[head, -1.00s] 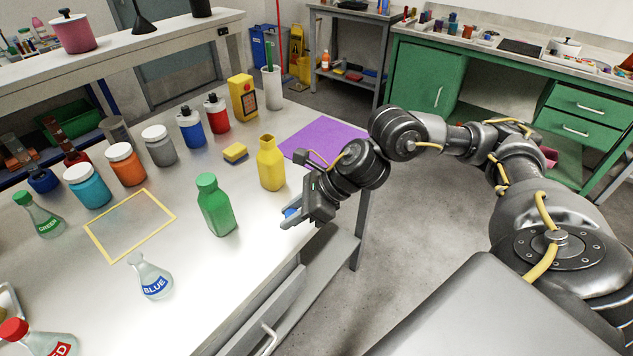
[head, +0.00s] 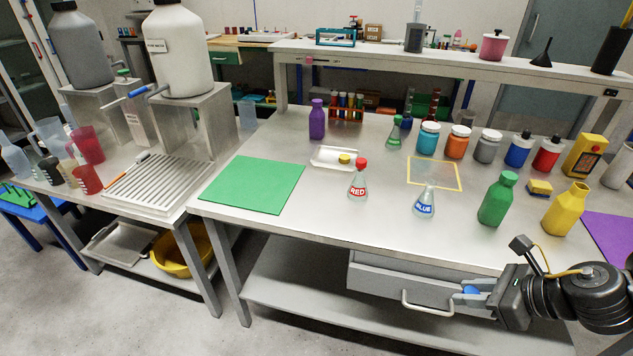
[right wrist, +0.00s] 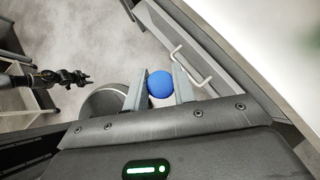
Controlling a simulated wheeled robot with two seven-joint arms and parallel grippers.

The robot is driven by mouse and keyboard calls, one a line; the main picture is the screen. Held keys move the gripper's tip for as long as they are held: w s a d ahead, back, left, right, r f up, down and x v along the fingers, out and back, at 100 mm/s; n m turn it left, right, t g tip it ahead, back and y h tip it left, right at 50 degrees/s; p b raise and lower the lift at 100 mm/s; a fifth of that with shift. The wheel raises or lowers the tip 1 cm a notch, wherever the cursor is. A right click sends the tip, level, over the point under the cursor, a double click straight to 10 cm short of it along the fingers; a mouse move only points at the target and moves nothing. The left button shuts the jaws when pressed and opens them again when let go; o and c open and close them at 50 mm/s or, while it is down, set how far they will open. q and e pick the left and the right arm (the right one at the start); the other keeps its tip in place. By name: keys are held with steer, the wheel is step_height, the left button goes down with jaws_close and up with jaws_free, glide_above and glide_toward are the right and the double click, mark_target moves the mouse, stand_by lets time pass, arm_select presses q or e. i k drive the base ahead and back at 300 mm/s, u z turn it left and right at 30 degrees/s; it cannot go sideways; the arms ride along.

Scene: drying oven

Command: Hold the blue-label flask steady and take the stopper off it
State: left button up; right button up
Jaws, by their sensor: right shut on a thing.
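The blue-label flask (head: 425,203) stands upright on the steel bench, its neck bare with no stopper on it. My right gripper (head: 470,293) is shut on the blue stopper (head: 471,289), in front of the bench near the drawer handle, apart from the flask. The right wrist view shows the round blue stopper (right wrist: 160,85) between the two fingers. A dark arm end, seemingly my left gripper (right wrist: 80,77), shows small at the left of the right wrist view; its jaws are too small to judge. It is not in the head view.
The red-label flask (head: 358,185) with its red stopper stands left of the blue one. A yellow-framed square (head: 459,187) lies behind it. A green bottle (head: 497,200) and yellow bottle (head: 566,210) stand to the right. A green mat (head: 252,185) lies clear at left.

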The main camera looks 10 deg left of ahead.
mark_target(423, 208)
steer(key=u, duration=0.15)
steer(key=k, duration=0.4)
steer(key=u, duration=1)
steer(key=i, duration=0.75)
steer(key=u, duration=0.55)
steer(key=i, duration=0.75)
steer(key=z, duration=0.7)
steer(key=i, duration=0.6)
steer(key=z, duration=0.55)
